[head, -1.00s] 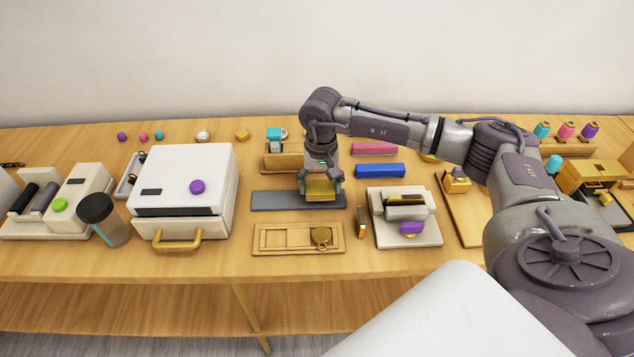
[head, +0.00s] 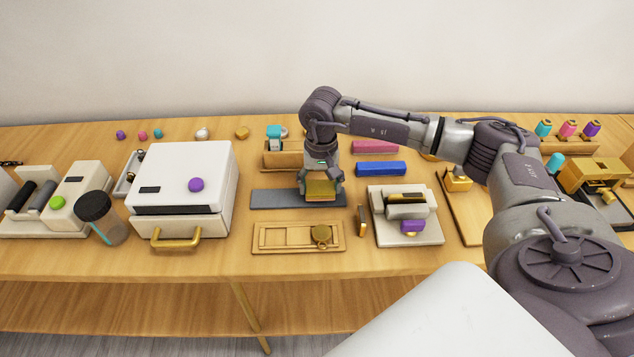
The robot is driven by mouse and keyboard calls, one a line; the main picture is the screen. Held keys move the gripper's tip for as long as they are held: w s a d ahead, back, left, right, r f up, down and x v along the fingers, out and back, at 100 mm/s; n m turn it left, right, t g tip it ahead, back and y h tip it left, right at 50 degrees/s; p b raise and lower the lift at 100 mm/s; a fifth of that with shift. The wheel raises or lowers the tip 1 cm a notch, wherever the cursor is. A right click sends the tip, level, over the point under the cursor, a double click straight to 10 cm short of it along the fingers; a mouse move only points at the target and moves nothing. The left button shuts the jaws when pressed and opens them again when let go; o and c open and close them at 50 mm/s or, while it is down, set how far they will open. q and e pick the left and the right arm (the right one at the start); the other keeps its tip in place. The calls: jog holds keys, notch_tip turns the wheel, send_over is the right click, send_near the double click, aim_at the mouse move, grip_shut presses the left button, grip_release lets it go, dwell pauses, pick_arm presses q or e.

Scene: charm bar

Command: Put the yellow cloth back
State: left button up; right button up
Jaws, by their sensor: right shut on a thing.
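The yellow cloth (head: 321,190) looks like a small folded yellow block in the middle of the table. My right gripper (head: 321,185) points down and is shut on it. The cloth is at the right part of a dark grey mat (head: 280,199); I cannot tell whether it touches the mat. The gripper hides the cloth's upper part. A pink block (head: 375,148) and a blue block (head: 381,169) lie to the right of the gripper. My left gripper is not in view.
A wooden tray (head: 270,246) with a round brass piece lies in front of the mat. A white press-like box (head: 187,170) stands to the left, with a dark-lidded cup (head: 100,217) beside it. A light device (head: 425,236) with a purple part stands to the right.

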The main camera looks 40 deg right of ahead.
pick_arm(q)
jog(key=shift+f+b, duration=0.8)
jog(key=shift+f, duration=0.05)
pick_arm(e)
jog(key=shift+f, duration=0.5)
dwell(0.6)
jog(key=o, duration=1.3)
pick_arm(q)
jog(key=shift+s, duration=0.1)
pick_arm(e)
jog(key=shift+o, duration=0.2)
jog(key=shift+r, duration=0.5)
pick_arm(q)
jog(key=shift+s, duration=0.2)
pick_arm(e)
notch_tip(320, 180, up, 11)
jog(key=shift+w+r, duration=0.1)
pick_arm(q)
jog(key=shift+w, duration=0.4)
